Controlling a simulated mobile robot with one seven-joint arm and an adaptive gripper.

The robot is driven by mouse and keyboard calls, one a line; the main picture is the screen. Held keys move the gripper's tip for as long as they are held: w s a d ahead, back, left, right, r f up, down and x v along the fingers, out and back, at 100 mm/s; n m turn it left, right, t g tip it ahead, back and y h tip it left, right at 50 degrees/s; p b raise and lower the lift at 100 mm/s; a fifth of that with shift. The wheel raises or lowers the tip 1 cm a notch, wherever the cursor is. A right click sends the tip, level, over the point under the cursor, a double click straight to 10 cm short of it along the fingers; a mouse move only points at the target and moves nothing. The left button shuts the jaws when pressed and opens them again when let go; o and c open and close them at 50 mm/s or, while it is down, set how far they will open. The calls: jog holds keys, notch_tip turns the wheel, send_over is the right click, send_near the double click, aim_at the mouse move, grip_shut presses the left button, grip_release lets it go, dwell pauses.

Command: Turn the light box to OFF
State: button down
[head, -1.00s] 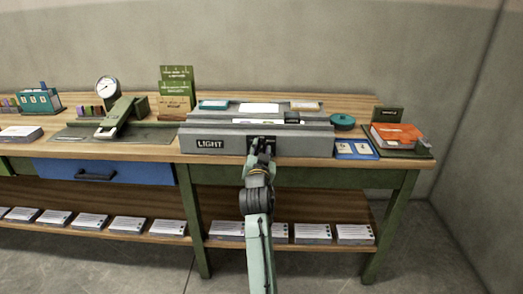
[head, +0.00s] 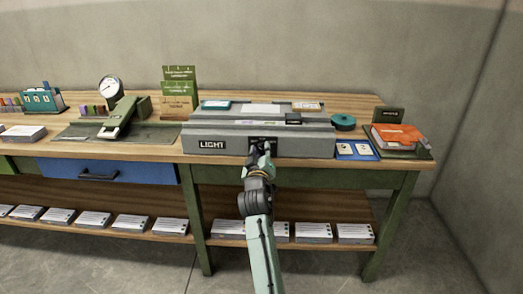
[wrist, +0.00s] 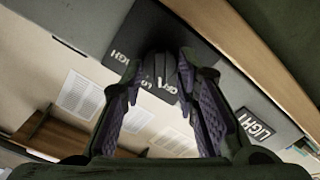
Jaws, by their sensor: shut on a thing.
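The light box (head: 220,143) is a wide grey box with a LIGHT label, standing on the workbench. The label also shows in the wrist view (wrist: 255,126). A black dial plate (wrist: 200,48) on its front has white lettering; HIGH is readable, and the other markings are partly covered. A dark knob (wrist: 160,62) stands at this plate between my fingertips. My gripper (head: 262,149) is at the front of the box, right of the label, shut on the knob. The fingers hide much of the knob, so its exact setting cannot be told.
The wooden workbench (head: 60,148) has a blue drawer (head: 120,172) at left. Blue cards (head: 355,150), a teal roll (head: 343,122) and an orange item (head: 397,134) lie right of the box. A green press (head: 120,120) stands left. Papers line the lower shelf.

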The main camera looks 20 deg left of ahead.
jog(key=shift+n, duration=1.3)
jog(key=shift+p, duration=0.3)
jog(key=c, duration=1.3)
grip_release()
jog(key=v, duration=1.2)
